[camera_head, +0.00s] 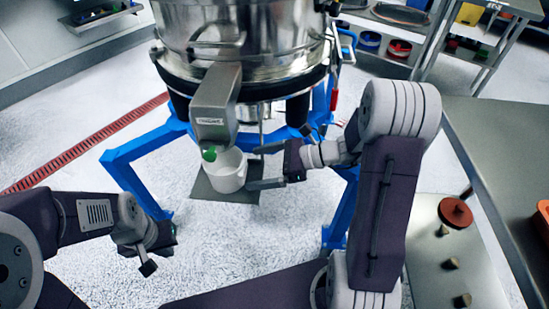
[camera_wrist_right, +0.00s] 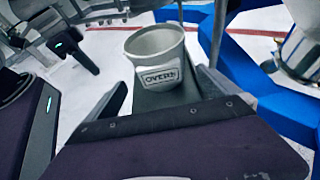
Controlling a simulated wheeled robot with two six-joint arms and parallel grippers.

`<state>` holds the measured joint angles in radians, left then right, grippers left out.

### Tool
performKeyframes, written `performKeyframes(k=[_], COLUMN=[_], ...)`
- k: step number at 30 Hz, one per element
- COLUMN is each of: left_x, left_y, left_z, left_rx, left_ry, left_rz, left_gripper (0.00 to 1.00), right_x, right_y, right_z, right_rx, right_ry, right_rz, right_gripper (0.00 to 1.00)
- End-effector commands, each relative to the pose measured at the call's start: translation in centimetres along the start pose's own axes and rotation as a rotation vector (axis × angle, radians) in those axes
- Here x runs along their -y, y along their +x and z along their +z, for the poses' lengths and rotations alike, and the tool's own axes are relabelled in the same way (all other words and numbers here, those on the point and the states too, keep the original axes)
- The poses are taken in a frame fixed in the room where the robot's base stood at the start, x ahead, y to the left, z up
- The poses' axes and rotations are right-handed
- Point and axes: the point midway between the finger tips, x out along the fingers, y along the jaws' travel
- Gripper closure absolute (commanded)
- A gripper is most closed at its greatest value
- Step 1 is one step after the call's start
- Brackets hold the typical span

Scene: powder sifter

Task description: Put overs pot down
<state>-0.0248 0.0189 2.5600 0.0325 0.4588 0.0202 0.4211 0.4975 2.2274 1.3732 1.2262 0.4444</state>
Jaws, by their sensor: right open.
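The overs pot (camera_head: 229,172) is a white cup. It stands upright on a dark grey plate (camera_head: 208,190) under the sifter's spout (camera_head: 216,105). In the right wrist view the pot (camera_wrist_right: 157,60) shows its "OVERS" label facing my gripper, with its open mouth up and the plate (camera_wrist_right: 190,97) beneath it. My right gripper (camera_head: 252,168) is open, its fingers spread at the pot's right side in the head view. In the wrist view the pot is just beyond the fingertips, with no finger visibly gripping it. My left gripper (camera_head: 149,264) hangs empty at lower left; its jaw gap is unclear.
The steel sifter drum (camera_head: 245,40) stands on a blue frame (camera_head: 140,147) around the plate. A steel bench (camera_head: 500,150) is at right, with a lower shelf (camera_head: 425,250) holding a red-brown round part (camera_head: 455,212) and small stoppers. The floor at front left is clear.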

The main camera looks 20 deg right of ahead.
Motion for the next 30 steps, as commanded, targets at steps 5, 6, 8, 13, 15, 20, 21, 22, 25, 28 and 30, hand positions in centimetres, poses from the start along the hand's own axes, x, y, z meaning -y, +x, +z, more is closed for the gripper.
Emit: performKeyframes(k=[5, 6, 8, 13, 15, 20, 21, 22, 25, 28, 30], left_x=[0.0, 0.0, -0.1, -0.1, -0.1, -0.1, -0.1, -0.1, 0.0, -0.1, -0.1], left_y=[-2.0, -2.2, -2.4, -2.5, -2.5, -2.5, -2.5, -2.5, -2.5, -2.5, -2.5], left_z=[-0.2, -0.2, -0.2, -0.3, -0.3, -0.2, -0.2, -0.2, -0.2, -0.2, -0.2], left_rx=[0.0, 0.0, 0.0, 0.0, 0.0, 0.0, 0.0, 0.0, 0.0, 0.0, 0.0], left_ry=[0.0, 0.0, 0.0, 0.0, 0.0, 0.0, 0.0, 0.0, 0.0, 0.0, 0.0], left_rz=[0.0, 0.0, 0.0, 0.0, 0.0, 0.0, 0.0, 0.0, 0.0, 0.0, 0.0], left_gripper=[1.0, 1.0, 1.0, 1.0, 1.0, 1.0, 1.0, 1.0, 1.0, 1.0, 1.0], right_x=[0.1, 0.1, 0.1, -0.1, -0.4, -8.5, -10.5, -11.4, -11.6, -10.2, -9.5], right_y=[-4.4, -5.0, -5.7, -6.5, -6.3, -4.7, -5.3, -6.0, -8.3, -9.1, -9.1], right_z=[0.4, 0.3, 0.2, 0.0, -0.1, -4.2, -6.0, -7.3, -9.7, -9.8, -9.5], right_rx=[0.001, 0.0, 0.001, 0.0, -0.011, -0.338, -0.453, -0.53, -0.711, -0.791, -0.811], right_ry=[0.002, 0.001, 0.0, 0.0, -0.011, -0.387, -0.571, -0.717, -1.197, -1.561, -1.702], right_rz=[-0.005, -0.004, -0.002, 0.001, 0.013, 0.348, 0.475, 0.565, 0.813, 0.96, 1.008], right_gripper=[0.0, 0.0, 0.0, 0.0, 0.0, 0.0, 0.0, 0.0, 0.0, 0.0, 0.0])
